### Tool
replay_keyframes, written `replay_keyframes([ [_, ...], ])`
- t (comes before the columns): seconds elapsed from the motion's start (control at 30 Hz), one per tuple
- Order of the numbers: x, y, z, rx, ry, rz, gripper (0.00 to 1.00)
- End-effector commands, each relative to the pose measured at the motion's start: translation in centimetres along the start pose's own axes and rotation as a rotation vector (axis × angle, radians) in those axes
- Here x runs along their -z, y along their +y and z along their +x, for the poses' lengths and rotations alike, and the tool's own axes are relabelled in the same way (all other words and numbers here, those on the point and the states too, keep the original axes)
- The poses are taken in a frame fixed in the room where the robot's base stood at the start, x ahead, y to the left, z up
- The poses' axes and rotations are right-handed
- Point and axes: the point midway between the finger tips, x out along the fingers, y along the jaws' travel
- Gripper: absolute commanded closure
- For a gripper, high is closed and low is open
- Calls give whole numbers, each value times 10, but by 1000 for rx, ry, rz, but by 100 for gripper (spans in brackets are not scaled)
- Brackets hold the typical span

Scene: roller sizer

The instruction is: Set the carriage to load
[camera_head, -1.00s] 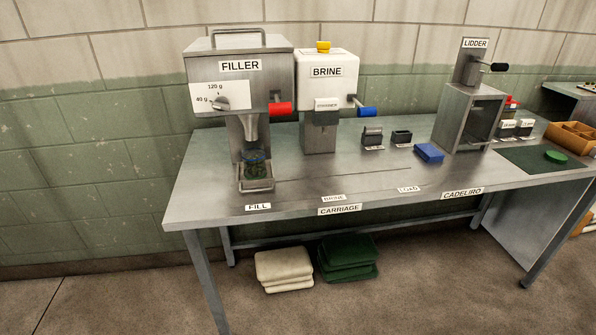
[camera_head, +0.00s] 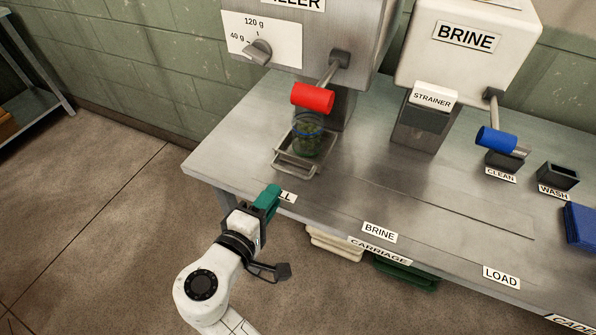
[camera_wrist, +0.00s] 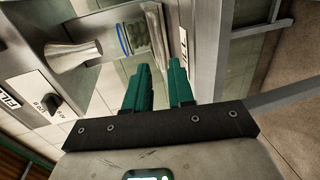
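The carriage (camera_head: 284,159), a small metal tray with a bar handle at its front, stands at the FILL label (camera_head: 287,196) under the filler (camera_head: 367,30). A glass jar (camera_head: 308,136) with green contents and a blue band stands in it; it also shows in the wrist view (camera_wrist: 134,38). My gripper (camera_head: 268,197) has teal fingers and is off the table's front edge, in front of the carriage and apart from it. In the wrist view its two fingers (camera_wrist: 158,75) stand apart with nothing between them. The LOAD label (camera_head: 501,277) is at the right on the table front.
A slot line (camera_head: 440,207) runs right along the table past the BRINE label (camera_head: 380,232). The red lever (camera_head: 313,96) hangs above the jar. The brine machine (camera_head: 460,45) with its blue lever (camera_head: 496,139) stands right. The tabletop right of the carriage is clear.

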Motion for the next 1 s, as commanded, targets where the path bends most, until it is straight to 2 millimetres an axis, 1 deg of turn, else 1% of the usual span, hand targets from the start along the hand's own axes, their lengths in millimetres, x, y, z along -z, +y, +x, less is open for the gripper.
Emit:
replay_keyframes([
  [0.03, -1, 2, 11, 0, -5, 0, 77],
  [0.2, -1, 1, 42, 1, -5, 1, 77],
  [0.4, -1, 1, 68, 1, -4, 2, 77],
  [0.6, -1, 0, 76, 1, -2, 2, 77],
  [0.83, -1, 0, 77, 2, -2, 2, 77],
  [0.87, -1, 0, 77, 2, -2, 2, 79],
  [1.0, -1, 0, 77, 2, -2, 2, 92],
])
